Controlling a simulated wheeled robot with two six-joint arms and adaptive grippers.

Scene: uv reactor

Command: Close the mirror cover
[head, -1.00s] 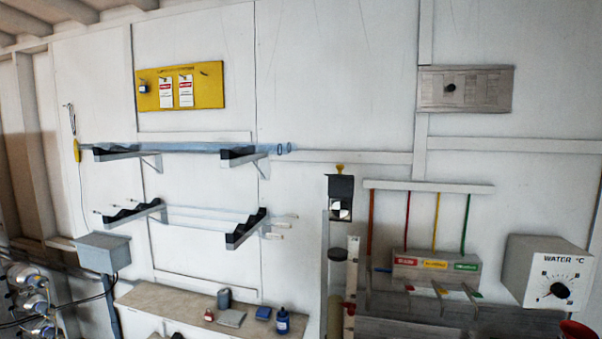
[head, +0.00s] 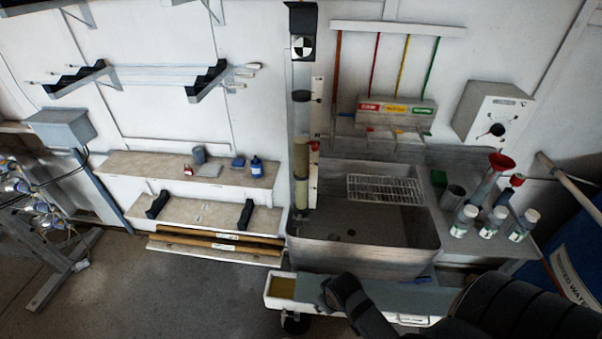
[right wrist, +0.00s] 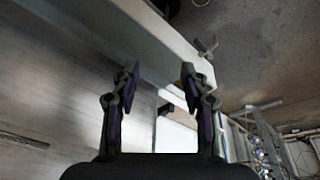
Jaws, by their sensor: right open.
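I cannot pick out the mirror cover for certain. In the head view a long white trough (head: 283,303) lies low in front of the sink, with a flat grey panel (head: 418,300) over much of it and a yellowish opening at its left end. My dark right arm crosses in front of it and hides part. In the right wrist view my right gripper (right wrist: 160,82) is open, with nothing between its fingers. A pale edge (right wrist: 160,45) runs diagonally just beyond the fingertips; contact cannot be told. My left gripper is not in view.
The grey sink (head: 365,258) holds a wire rack (head: 385,189). Several white-capped bottles stand on the right ledge. A blue barrel (head: 580,240) stands at far right.

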